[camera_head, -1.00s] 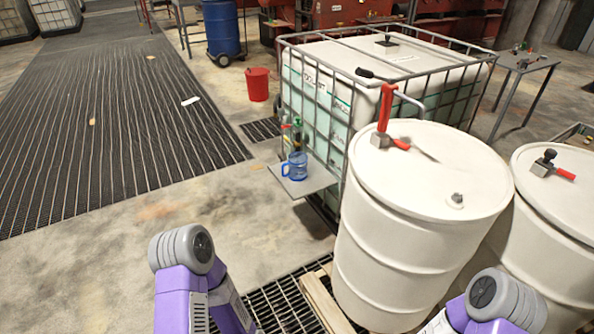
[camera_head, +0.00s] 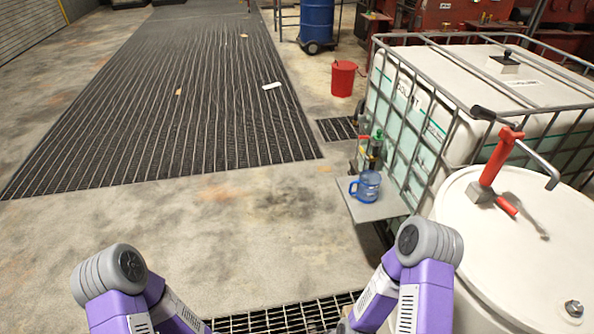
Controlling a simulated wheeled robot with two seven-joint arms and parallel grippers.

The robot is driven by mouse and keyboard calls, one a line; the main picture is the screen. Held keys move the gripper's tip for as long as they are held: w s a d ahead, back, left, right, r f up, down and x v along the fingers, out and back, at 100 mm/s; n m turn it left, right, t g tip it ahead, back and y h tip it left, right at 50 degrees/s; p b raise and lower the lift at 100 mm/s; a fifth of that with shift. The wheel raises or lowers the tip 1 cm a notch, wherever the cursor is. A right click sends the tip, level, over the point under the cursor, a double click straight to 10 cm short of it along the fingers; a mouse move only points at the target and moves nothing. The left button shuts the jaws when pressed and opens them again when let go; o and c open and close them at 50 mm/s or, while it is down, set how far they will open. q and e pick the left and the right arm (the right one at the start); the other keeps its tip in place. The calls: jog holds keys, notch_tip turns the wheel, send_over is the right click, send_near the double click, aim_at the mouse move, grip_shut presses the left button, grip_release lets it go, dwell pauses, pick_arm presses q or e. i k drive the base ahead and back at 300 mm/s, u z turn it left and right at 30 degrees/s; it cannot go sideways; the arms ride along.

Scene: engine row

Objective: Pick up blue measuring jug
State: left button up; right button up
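The blue measuring jug (camera_head: 367,187) stands upright on a small grey shelf (camera_head: 385,209) at the side of the caged white tank. Its handle points left. A green-capped bottle (camera_head: 376,147) stands just behind it. Purple and grey links of my two arms show at the bottom left and bottom centre-right. Both grippers are outside the picture, and nothing of mine touches the jug.
The caged tank (camera_head: 450,110) and a white drum (camera_head: 520,240) with a red-handled pump (camera_head: 497,165) crowd the right. A red bucket (camera_head: 343,78) and blue barrel (camera_head: 316,20) stand farther back. Open concrete floor (camera_head: 230,225) and floor grating (camera_head: 190,100) lie to the left.

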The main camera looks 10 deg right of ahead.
aim_at(369, 182)
jog(key=u, duration=0.4)
jog(key=i, duration=1.95)
jog(key=z, duration=1.35)
jog(key=i, duration=1.1)
jog(key=z, duration=0.25)
